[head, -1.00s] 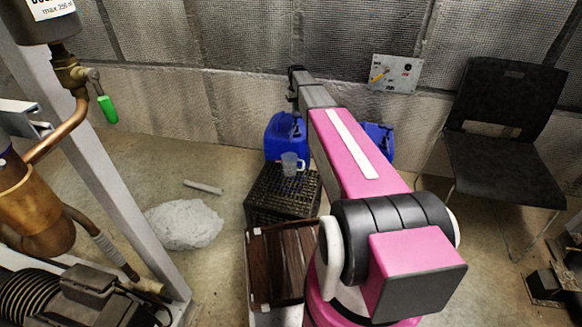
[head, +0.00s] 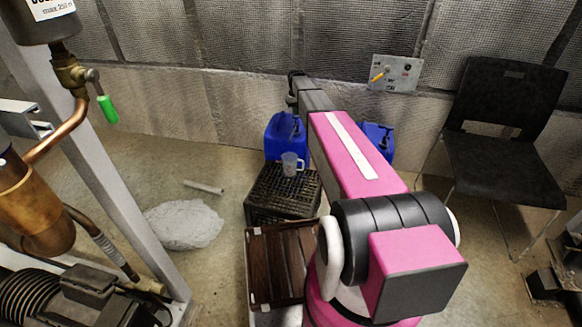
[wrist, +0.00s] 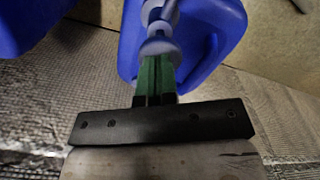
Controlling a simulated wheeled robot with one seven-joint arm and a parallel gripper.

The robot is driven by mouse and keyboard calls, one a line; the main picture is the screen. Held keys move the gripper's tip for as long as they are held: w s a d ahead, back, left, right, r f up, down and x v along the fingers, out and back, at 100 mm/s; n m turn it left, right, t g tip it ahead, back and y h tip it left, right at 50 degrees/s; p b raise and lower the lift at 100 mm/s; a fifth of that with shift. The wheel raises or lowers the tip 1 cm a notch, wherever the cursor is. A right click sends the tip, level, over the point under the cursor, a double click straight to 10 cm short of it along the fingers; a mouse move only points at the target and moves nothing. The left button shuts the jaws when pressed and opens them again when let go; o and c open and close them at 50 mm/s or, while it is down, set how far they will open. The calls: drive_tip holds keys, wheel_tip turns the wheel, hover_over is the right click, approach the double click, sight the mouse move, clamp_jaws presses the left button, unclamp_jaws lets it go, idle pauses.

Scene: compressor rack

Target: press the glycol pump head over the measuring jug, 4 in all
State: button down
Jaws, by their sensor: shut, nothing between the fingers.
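The measuring jug (head: 290,163) is small, clear and upright on a black crate, in front of a blue jerrycan (head: 286,130). In the wrist view a blue container (wrist: 208,40) fills the top, with a pale grey-blue pump part (wrist: 160,47) in front of it. My gripper (wrist: 157,62) shows its green fingers shut together with nothing between them. The fingertips overlap the pale pump part in the picture; whether they touch it I cannot tell. In the head view my gripper and the pump head cannot be made out.
The black crate (head: 270,204) stands behind a brown slatted crate (head: 262,270). A second blue container (head: 378,140) is partly hidden by my arm. A black chair (head: 505,165) stands at right. Pipework and a rack post (head: 115,190) are at left.

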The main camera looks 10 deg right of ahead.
drive_tip(key=shift+f, duration=1.65)
drive_tip(key=shift+r, duration=2.95)
drive_tip(key=shift+r, duration=0.1)
wheel_tip(320, 180, up, 6)
drive_tip(key=shift+f, duration=0.1)
